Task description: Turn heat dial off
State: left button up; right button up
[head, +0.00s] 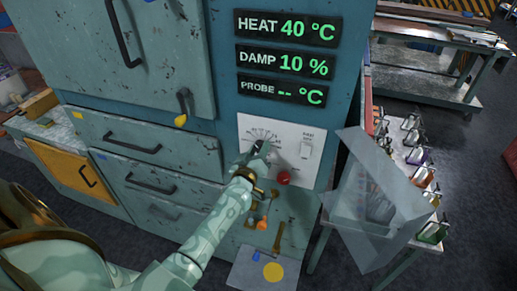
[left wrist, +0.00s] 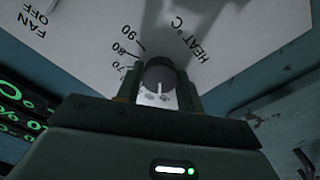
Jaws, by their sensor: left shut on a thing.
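The heat dial (left wrist: 160,76) is a dark round knob with a white pointer mark, on a white panel (head: 251,123) with a printed scale. In the left wrist view, 70, 80 and 90 show beside it, with the words HEAT °C. My left gripper (head: 257,151) is shut on the dial, one finger on each side; it also shows in the left wrist view (left wrist: 160,92). In the head view the gripper hides most of the dial. The heat readout (head: 289,27) shows 40 °C. My right gripper is not in view.
A fan switch (head: 307,148) and a red button (head: 284,178) are close to the dial's right. The damp readout (head: 289,62) shows 10 %; the probe readout (head: 282,91) shows dashes. A clear bent sheet (head: 375,195) stands out at the right. Drawer handles (head: 132,145) project at the left.

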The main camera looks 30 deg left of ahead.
pick_arm(q)
jog(key=n, duration=0.4)
jog(key=shift+n+p, duration=0.3)
jog(key=shift+p, duration=0.1)
jog(key=shift+f+n, duration=0.1)
jog(key=shift+n, duration=2.5)
jog(key=o, duration=1)
jog(key=shift+s, duration=0.1)
jog(key=v, duration=1.6)
jog(key=shift+s+d, duration=0.1)
jog(key=shift+d, duration=0.05)
